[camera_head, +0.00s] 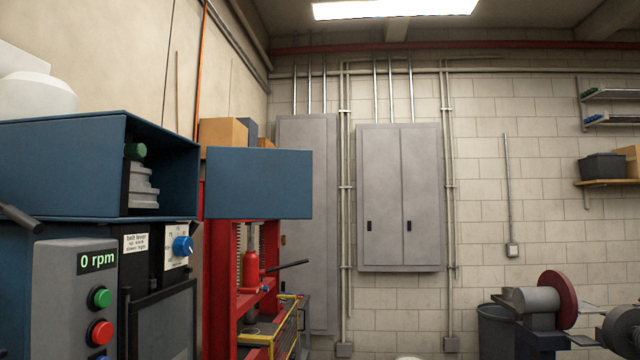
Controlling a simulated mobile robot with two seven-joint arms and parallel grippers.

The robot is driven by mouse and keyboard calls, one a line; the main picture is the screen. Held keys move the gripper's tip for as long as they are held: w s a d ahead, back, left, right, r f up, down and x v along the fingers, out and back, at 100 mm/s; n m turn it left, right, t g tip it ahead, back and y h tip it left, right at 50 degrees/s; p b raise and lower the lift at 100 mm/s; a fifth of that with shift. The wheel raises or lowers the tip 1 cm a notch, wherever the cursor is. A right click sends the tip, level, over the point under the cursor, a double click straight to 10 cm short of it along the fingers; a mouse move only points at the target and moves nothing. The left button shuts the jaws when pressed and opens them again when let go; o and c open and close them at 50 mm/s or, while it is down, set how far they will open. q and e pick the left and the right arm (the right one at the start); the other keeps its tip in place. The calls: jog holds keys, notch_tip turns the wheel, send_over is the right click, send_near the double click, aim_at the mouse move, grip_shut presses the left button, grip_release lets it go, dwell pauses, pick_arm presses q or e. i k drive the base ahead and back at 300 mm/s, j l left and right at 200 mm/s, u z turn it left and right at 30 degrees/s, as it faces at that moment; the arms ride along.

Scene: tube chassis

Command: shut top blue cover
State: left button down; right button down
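The top blue cover (258,183) is a flat blue panel that stands open, swung out to the right of the blue housing (60,165) at the top of the machine on the left. The housing's open right end shows a grey stepped pulley (145,186) and a green knob (135,151) inside. The hinge line between cover and housing is near the housing's right edge. Neither of my grippers is in view.
Below the housing is a grey panel with a "0 rpm" display (98,261), a green button (101,298) and a red button (100,333). A red press frame (219,270) stands behind the cover. A grinder (540,302) stands at the right.

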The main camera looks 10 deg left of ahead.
aim_at(241, 183)
jog(key=i+l+z, duration=0.6)
jog(key=i, duration=0.3)
jog(key=i+u, duration=0.45)
jog(key=i+l+u, duration=0.2)
jog(key=i+u, duration=0.45)
jog(key=u, duration=0.25)
jog(key=i+l+u, duration=0.15)
jog(key=u, duration=0.35)
jog(key=i+l+u, duration=0.2)
jog(key=u, duration=0.25)
jog(key=i+l+u, duration=0.2)
jog(key=u, duration=0.3)
jog(key=i+l+u, duration=0.1)
jog(key=l+u, duration=0.35)
jog(key=i+l+u, duration=0.15)
jog(key=u, duration=0.35)
jog(key=l+u, duration=0.5)
jog(key=i+l+u, duration=0.1)
jog(key=l+u, duration=0.35)
